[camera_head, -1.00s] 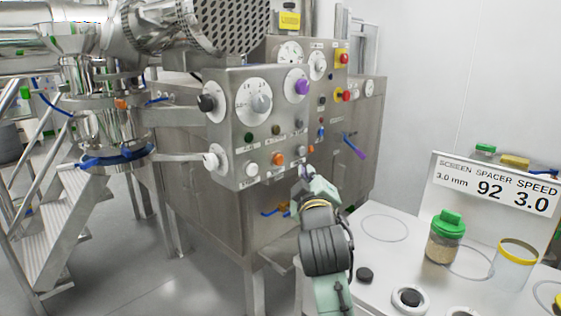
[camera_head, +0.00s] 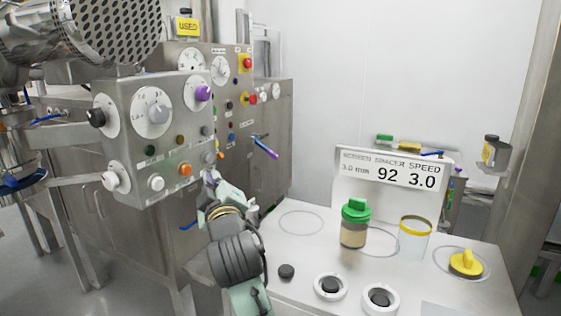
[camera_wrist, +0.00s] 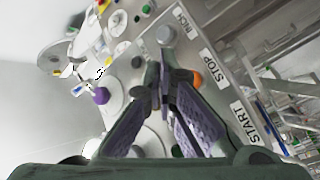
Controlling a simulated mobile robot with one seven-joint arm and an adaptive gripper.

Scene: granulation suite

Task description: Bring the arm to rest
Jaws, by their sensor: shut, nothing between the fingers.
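My gripper (camera_head: 208,177) is in front of the lower right of the steel control panel (camera_head: 172,90), with my arm reaching up from the bottom of the head view. In the wrist view the purple-padded fingers of my gripper (camera_wrist: 163,98) come together at the tips, with nothing held between them. The panel behind them carries an orange button (camera_wrist: 194,78) and labels reading STOP and START. The orange button also shows in the head view (camera_head: 185,169), just left of my gripper. I cannot tell whether the fingertips touch the panel.
A white bench (camera_head: 330,250) at the right holds a green-lidded jar (camera_head: 354,225), a yellow-rimmed clear jar (camera_head: 415,240), a yellow cap (camera_head: 466,263) and black-centred round fittings (camera_head: 331,286). A sign (camera_head: 395,172) stands at its back. Steel machinery fills the left.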

